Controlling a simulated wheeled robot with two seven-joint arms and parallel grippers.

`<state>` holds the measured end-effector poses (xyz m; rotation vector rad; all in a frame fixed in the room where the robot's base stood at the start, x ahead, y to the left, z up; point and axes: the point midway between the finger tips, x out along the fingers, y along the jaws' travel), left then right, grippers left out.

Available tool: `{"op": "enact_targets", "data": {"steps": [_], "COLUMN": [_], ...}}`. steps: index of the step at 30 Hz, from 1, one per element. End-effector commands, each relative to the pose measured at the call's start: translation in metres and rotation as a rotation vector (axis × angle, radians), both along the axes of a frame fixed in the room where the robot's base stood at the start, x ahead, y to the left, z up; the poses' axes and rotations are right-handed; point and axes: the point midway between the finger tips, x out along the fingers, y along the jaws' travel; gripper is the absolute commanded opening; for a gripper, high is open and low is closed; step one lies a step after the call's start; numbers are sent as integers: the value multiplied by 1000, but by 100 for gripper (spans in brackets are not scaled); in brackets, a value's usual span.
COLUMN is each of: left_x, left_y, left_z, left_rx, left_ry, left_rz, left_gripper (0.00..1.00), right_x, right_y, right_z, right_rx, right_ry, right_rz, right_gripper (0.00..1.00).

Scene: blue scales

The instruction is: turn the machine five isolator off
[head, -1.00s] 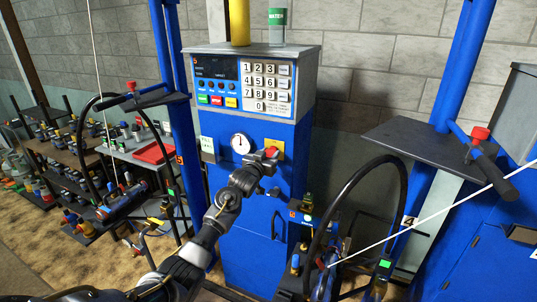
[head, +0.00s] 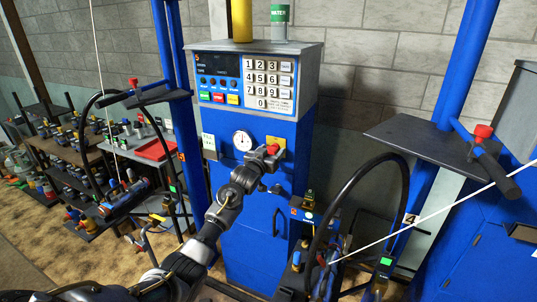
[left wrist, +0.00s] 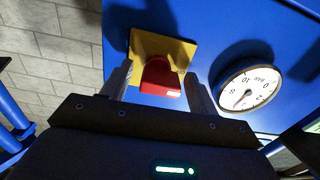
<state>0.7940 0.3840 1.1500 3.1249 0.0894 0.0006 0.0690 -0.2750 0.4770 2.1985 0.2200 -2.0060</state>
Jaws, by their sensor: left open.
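The isolator is a red knob (head: 272,149) on a yellow plate (head: 281,143), on the front of the blue machine (head: 240,205) marked with an orange 5. My left gripper (head: 266,157) is open at the knob. In the left wrist view the red knob (left wrist: 160,76) stands between the two fingers of the left gripper (left wrist: 159,84), with the yellow plate (left wrist: 180,48) behind it. Small gaps seem to show beside the knob, but I cannot tell whether a finger touches it. My right gripper is not in view.
A round gauge (head: 242,140) sits left of the knob, and a keypad (head: 269,83) is above. A black hose loop (head: 335,200) and a dark shelf (head: 430,143) stand at the right. A blue post (head: 180,110) stands at the left.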

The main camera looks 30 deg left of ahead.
Motion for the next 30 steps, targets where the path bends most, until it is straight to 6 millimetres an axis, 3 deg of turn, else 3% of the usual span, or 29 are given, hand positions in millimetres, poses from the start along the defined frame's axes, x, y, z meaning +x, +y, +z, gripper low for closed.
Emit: {"op": "enact_targets", "data": {"steps": [5, 18, 24, 30], "left_x": [-14, -89, -105, -108], "left_y": [0, -5, -6, -6], "left_z": [-3, -3, -1, 0], "left_rx": [1, 1, -1, -1], "left_ry": [0, 0, 0, 0], "left_rz": [0, 0, 0, 0], "left_gripper": [60, 60, 60, 60], "right_x": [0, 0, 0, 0], "right_y": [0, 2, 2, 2], "right_z": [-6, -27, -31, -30], "right_rx": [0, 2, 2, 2], "right_ry": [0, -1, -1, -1], "right_rz": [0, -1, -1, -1], "right_gripper": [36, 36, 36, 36]}}
